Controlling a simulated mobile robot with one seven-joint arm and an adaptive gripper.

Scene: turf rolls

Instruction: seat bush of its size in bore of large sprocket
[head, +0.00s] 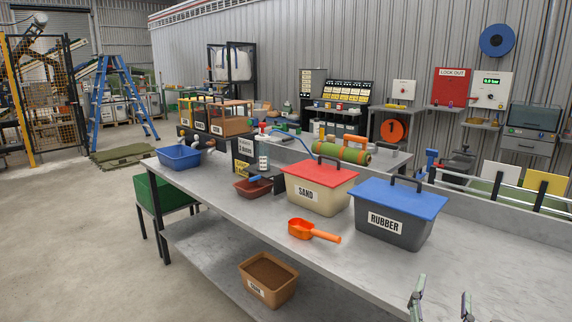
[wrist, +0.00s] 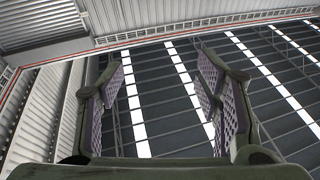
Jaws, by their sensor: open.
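My gripper (head: 441,298) is at the bottom right of the head view, its two fingers apart above the near part of the grey workbench (head: 235,202). The wrist view shows the same gripper (wrist: 163,85) open and empty, facing the roof and the upper wall. I cannot make out a large sprocket or a bush in either view.
On the bench are a SAND box (head: 316,198) with red lid, a RUBBER box (head: 390,232) with blue lid, an orange scoop (head: 306,229) and a blue tray (head: 178,157). A brown bin (head: 268,290) sits on the lower shelf. Open floor lies left.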

